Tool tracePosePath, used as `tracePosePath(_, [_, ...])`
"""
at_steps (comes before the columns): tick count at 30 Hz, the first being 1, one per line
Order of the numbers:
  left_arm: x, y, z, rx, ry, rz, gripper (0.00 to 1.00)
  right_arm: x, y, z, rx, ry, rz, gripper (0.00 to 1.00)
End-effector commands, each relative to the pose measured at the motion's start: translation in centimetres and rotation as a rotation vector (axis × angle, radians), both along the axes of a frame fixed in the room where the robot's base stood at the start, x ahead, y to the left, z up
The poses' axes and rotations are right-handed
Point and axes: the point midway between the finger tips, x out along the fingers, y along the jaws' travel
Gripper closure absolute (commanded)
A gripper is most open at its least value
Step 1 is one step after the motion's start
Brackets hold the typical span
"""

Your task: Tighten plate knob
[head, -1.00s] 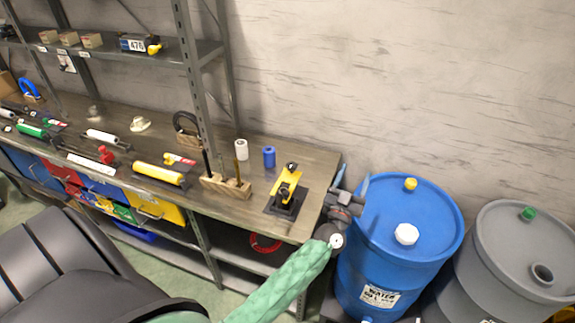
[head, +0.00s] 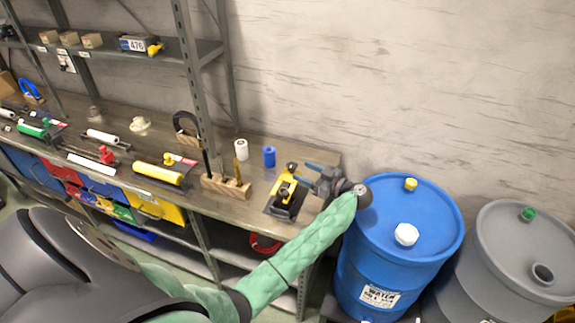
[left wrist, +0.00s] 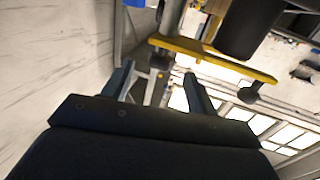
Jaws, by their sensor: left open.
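A yellow plate (head: 288,180) with dark knobs sits on a black base (head: 285,210) at the right end of the workbench. One dark knob (head: 291,167) shows at the plate's far end. In the left wrist view the yellow plate (left wrist: 205,52) crosses the top, with a dark knob (left wrist: 248,94) under its right end. My left gripper (head: 304,176) is just right of the plate, its fingers pointing at it. In the left wrist view my left gripper (left wrist: 158,72) is open, with nothing clearly held between its fingers. My right gripper is not in view.
A blue cylinder (head: 269,156), a white roll (head: 240,149) and a wooden block (head: 226,187) with upright tools stand left of the plate. A blue barrel (head: 435,215) and a grey barrel (head: 525,235) stand right of the bench. A shelf post (head: 194,85) rises at the bench.

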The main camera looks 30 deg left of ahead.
Motion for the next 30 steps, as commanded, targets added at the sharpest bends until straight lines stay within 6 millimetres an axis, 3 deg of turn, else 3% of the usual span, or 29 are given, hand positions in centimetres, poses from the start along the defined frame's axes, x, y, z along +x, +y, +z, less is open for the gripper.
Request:
tracePosePath(8, [-0.1,3.0,0.4,-0.001,0.007,0.01,0.42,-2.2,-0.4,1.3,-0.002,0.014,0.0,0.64])
tracePosePath(18, [-0.2,7.1,0.2,-0.001,0.006,0.007,0.42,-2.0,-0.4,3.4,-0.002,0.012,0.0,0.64])
tracePosePath(30, [-0.2,7.7,-0.1,-0.003,0.004,0.007,0.42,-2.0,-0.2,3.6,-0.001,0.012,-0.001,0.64])
